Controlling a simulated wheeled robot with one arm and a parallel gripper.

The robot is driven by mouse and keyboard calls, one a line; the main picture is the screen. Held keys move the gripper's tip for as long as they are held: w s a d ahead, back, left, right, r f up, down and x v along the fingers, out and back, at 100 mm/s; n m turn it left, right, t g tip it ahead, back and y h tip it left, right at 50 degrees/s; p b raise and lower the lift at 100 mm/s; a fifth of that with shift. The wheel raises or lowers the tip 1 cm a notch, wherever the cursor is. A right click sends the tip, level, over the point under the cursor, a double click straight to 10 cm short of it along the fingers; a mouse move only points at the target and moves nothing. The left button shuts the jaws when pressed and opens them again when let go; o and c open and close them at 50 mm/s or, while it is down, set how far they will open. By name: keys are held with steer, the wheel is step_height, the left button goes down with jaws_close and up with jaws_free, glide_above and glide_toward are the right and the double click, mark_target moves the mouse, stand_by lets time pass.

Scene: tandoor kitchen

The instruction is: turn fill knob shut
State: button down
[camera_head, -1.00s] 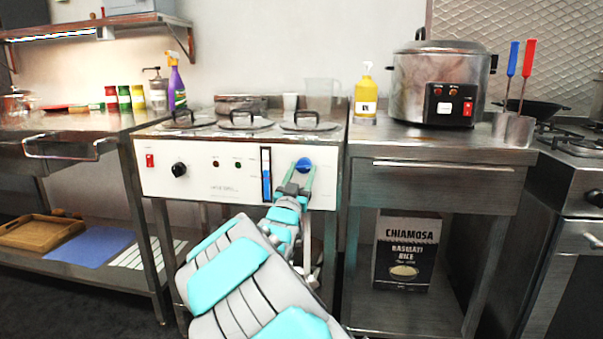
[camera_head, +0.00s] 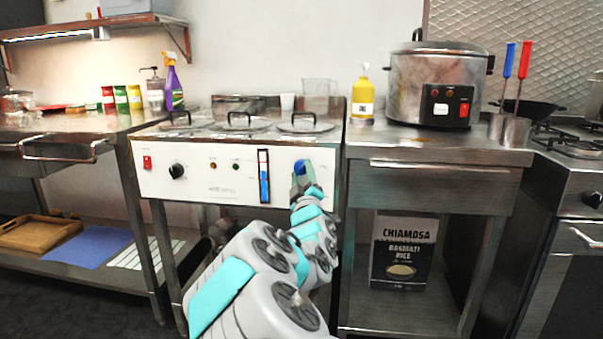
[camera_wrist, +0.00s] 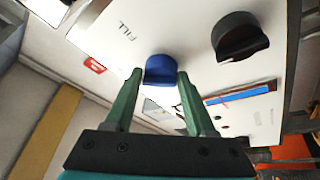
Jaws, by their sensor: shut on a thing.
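The blue fill knob (camera_head: 300,167) sits at the right end of the white front panel (camera_head: 225,190). In the wrist view the knob (camera_wrist: 160,70) is between the green fingers of my gripper (camera_wrist: 160,75), beside the word FILL. My gripper (camera_head: 301,176) is shut on the knob, one finger on each side. The fingers cover part of the knob's sides, and its pointer mark is not clear. A vertical level gauge (camera_head: 264,177) with a blue column is just left of the knob.
A black knob (camera_head: 177,171), a red switch (camera_head: 147,162) and small lamps are on the same panel. Round lids (camera_head: 242,122) lie on top. A steel table (camera_head: 430,180) with a cooker (camera_head: 435,85) stands close on the right.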

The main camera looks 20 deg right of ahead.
steer(key=n+y+p, duration=0.1)
steer(key=n, duration=0.1)
steer(key=n+y, duration=0.1)
steer(key=n, duration=0.2)
steer(key=shift+r+g+p, duration=0.2)
steer(key=shift+g+p, duration=0.15)
steer(key=shift+g, duration=0.05)
steer(key=shift+n+y+p, duration=0.4)
steer(key=shift+n, duration=0.8)
steer(key=shift+f+g, duration=0.15)
steer(key=shift+g, duration=0.15)
steer(key=shift+c, duration=1.4)
jaws_free()
steer(key=shift+s, duration=0.1)
